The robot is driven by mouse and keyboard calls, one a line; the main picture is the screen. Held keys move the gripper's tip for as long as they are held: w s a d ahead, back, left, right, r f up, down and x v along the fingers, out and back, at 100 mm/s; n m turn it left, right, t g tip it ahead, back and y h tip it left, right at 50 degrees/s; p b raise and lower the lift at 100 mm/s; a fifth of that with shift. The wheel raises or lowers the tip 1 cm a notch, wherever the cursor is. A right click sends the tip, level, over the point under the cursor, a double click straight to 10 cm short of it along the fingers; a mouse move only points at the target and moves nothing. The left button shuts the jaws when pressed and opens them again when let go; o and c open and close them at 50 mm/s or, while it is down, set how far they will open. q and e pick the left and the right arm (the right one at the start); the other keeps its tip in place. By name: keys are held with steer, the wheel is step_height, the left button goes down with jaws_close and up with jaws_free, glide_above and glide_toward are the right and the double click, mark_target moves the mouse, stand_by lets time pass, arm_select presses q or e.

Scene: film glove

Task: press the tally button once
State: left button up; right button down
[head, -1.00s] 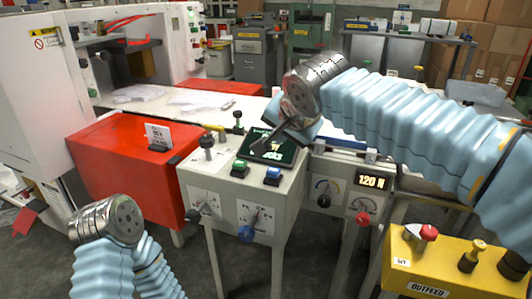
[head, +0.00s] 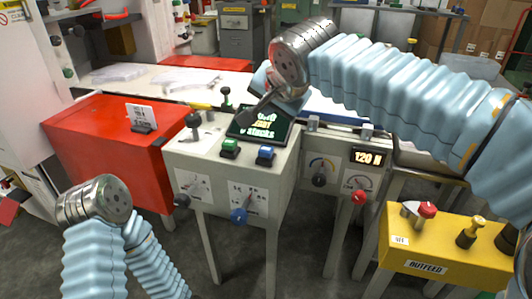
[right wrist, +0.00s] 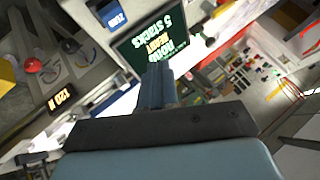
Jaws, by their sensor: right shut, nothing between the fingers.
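A grey console (head: 205,160) stands in the middle of the head view. On its top are a green button (head: 230,147) and, to its right, a blue button (head: 265,153); I cannot read which is the tally button. Behind them is a dark display (head: 262,126) with "stacks" legible. My right gripper (head: 252,114) is shut and empty, in front of part of the display and apart from both buttons. In the right wrist view its fingers (right wrist: 157,85) point toward the display, and the blue button (right wrist: 112,16) is beyond. My left arm shows at lower left, but not its gripper.
A black-knobbed lever (head: 193,122) stands left of the green button. A red cabinet (head: 85,150) is at left. A yellow outfeed box (head: 450,245) with a red knob is at lower right. A "120 N" readout (head: 367,157) is right of the console.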

steer(key=b, duration=0.4)
glide_above(268, 151)
step_height(268, 151, down, 6)
steer(key=shift+r, duration=0.2)
arm_select(q)
steer(key=shift+w+a+f+b, duration=0.1)
steer(key=shift+a+f, duration=0.15)
steer(key=shift+f, duration=0.6)
steer(key=shift+w+a+f+b, duration=0.1)
steer(key=shift+a+f, duration=0.15)
steer(key=shift+f, duration=0.65)
steer(key=shift+w+a+f+b, duration=0.1)
steer(key=shift+a+f, duration=0.15)
steer(key=shift+f, duration=0.6)
arm_select(e)
steer(key=shift+f, duration=0.4)
arm_select(q)
steer(key=shift+f+b, duration=0.5)
arm_select(e)
steer(key=shift+f, duration=0.4)
